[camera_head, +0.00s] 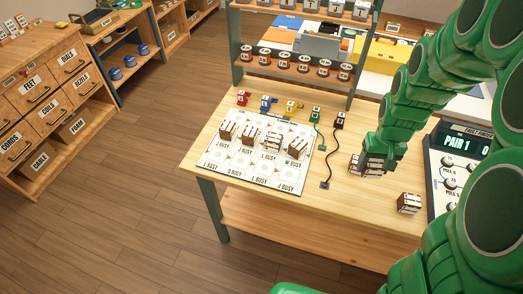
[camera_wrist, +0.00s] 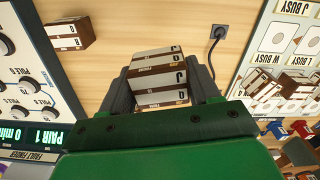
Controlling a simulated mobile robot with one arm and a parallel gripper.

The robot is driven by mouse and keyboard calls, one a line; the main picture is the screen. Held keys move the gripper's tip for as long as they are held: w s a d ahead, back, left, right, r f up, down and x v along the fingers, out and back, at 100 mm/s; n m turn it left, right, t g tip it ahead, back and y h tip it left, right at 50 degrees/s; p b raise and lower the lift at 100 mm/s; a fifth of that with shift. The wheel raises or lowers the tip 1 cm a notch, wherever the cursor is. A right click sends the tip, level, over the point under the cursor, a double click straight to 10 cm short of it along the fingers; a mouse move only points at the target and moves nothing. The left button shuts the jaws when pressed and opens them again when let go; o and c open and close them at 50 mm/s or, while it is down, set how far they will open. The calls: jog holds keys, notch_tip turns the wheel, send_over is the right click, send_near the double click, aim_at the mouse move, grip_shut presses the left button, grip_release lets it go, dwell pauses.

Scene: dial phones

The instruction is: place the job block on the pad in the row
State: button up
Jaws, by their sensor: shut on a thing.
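My gripper (camera_head: 376,160) is over the middle of the wooden table, shut on a white-and-brown block (camera_head: 357,166). In the wrist view the held block (camera_wrist: 158,78) sits between the dark fingers (camera_wrist: 160,92), with black letters on its white faces; their wording is hard to read. A white board (camera_head: 250,175) lies left of my gripper. The board also shows at the right of the wrist view (camera_wrist: 262,62).
Another striped block (camera_head: 408,204) stands on the table (camera_head: 260,105) right of my gripper, beside a fault finder panel (camera_head: 446,158) reading PAIR 1. A black plug and cord (camera_head: 326,183) lie between board and gripper.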

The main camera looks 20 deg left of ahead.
jog(key=s+a+r+n, duration=0.2)
jog(key=a+n, duration=0.4)
jog(key=a, duration=1.5)
jog(key=s+a+r+n, duration=0.1)
jog(key=s+a+n, duration=0.2)
jog(key=s+a, duration=0.35)
jog(key=s+a+r+n, duration=0.1)
jog(key=s+a+n, duration=0.15)
jog(key=a, duration=0.75)
send_over(217, 155)
jog(key=d, duration=0.1)
jog(key=f, duration=0.6)
jog(key=s+f, duration=0.1)
jog(key=f, duration=0.1)
jog(key=shift+f, duration=0.4)
jog(key=shift+w+a+f, duration=0.2)
jog(key=shift+w+f, duration=0.05)
jog(key=shift+f, duration=0.15)
jog(key=shift+w+a+f, duration=0.2)
jog(key=shift+f, duration=0.2)
jog(key=shift+w+f, duration=0.1)
jog(key=shift+f, duration=1.45)
jog(key=shift+f, duration=0.15)
